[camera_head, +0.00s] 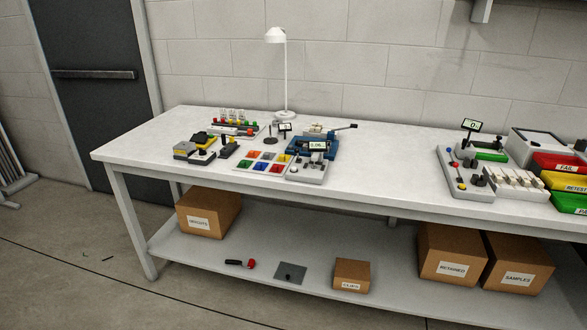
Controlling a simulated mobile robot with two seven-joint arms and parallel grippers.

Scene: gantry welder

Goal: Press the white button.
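No button can be made out for certain as the white one; the small parts are too far off. On the white workbench (370,180) lies a flat panel with several coloured squares (264,162), left of centre. At the back left stands a strip with several red, yellow and green round parts (236,129). At the right is another grey control box (467,178) with knobs. Neither of my grippers is in view.
A white lamp (284,75) stands at the back. Small yellow and black devices (201,150) sit at the left. FAIL and RETEST bins (563,163) stand at the right. Boxes (209,213) are on the lower shelf.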

